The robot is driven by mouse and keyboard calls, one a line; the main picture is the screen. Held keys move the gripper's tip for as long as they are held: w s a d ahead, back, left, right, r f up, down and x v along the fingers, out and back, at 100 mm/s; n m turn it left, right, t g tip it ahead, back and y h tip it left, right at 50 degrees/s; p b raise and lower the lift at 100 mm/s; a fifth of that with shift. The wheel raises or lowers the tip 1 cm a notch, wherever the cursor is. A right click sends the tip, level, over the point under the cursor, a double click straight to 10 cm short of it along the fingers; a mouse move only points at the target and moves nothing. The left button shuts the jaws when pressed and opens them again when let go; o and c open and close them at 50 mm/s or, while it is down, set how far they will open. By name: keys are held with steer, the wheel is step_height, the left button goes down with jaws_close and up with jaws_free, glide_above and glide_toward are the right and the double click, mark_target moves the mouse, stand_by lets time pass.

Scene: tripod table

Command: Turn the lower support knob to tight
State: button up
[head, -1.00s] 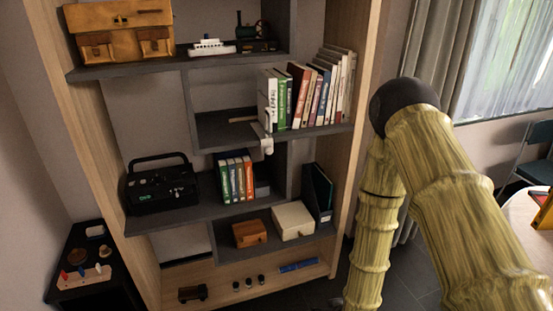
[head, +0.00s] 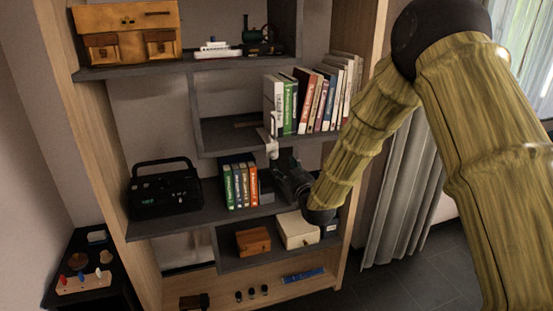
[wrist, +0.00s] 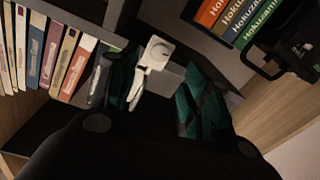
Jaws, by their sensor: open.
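A small white clamp-like fitting (head: 271,147) sits at the front edge of the middle shelf, below the white book. My gripper (head: 280,162) is just below and to the right of the fitting in the head view. In the wrist view my gripper (wrist: 162,88) is open, its dark fingers on either side of the fitting's lower part. The knob lies slightly beyond the fingertips; I cannot tell whether anything touches.
Several upright books (head: 312,100) stand on the shelf to the right. Coloured books (head: 240,185) and a black radio (head: 163,190) are on the shelf below. A cream box (head: 297,230) and a brown box (head: 253,241) sit lower, close under my wrist.

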mark_target(275, 156)
steer(key=p+x, duration=0.1)
steer(key=x, duration=0.7)
steer(key=shift+s, duration=0.1)
steer(key=c, duration=1.1)
steer(key=shift+o, duration=0.2)
